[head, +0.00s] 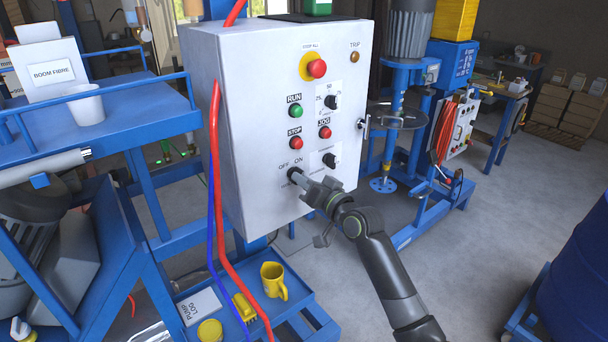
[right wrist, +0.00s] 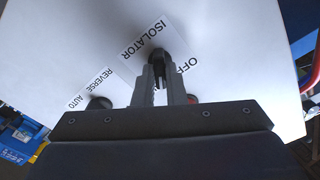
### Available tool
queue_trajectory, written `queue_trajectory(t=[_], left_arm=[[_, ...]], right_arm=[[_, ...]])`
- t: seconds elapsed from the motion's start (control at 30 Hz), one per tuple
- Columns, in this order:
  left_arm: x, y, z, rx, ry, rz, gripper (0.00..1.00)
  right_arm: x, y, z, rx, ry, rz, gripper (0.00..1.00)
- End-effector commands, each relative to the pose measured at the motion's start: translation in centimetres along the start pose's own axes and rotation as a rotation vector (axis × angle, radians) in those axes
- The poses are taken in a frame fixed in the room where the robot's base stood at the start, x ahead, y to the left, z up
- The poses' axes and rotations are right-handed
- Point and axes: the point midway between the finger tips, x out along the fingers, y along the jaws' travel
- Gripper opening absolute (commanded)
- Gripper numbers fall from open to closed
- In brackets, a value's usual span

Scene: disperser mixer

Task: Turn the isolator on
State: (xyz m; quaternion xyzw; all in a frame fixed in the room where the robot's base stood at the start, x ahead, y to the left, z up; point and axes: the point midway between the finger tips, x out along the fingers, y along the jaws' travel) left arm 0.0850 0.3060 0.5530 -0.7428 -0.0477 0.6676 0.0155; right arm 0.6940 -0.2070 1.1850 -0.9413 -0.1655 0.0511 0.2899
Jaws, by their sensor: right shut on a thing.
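The isolator is a black rotary knob (head: 293,174) low on the front of the white control box (head: 262,75), under the printed words OFF and ON. My right gripper (head: 301,180) is at the knob, its fingers shut on it. In the right wrist view the dark knob (right wrist: 160,56) sits between the fingertips of the right gripper (right wrist: 161,72), beside the ISOLATOR label (right wrist: 143,36) and part of the OFF mark. The fingers cover part of the knob, and I cannot tell which way it points. My left gripper is out of view.
Nearby on the panel are a red stop button (head: 317,68), a green RUN button (head: 296,111), and other red buttons and black knobs. A red hose (head: 216,170) hangs along the box's left. Below is a blue tray with a yellow mug (head: 273,280). Open floor lies right.

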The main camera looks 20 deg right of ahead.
Motion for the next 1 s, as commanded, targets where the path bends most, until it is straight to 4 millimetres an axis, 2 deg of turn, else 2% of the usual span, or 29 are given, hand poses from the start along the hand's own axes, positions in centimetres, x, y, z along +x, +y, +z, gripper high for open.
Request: queue_trajectory(t=[0.3,0.8,0.83,0.97,1.0], left_arm=[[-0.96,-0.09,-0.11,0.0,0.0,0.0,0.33],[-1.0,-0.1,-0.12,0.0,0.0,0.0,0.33],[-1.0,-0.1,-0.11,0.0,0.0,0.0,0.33],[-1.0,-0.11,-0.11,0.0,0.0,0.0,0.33],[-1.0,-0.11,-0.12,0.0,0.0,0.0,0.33]], right_arm=[[-0.01,0.04,0.01,0.102,-0.001,0.001,0.0],[-0.01,0.05,0.07,0.119,-0.001,0.0,0.0],[-0.01,0.05,0.07,0.119,-0.001,0.0,0.15],[0.0,0.04,0.06,0.118,-0.001,0.0,0.32],[0.0,0.03,0.05,0.118,-0.001,0.0,0.33]])
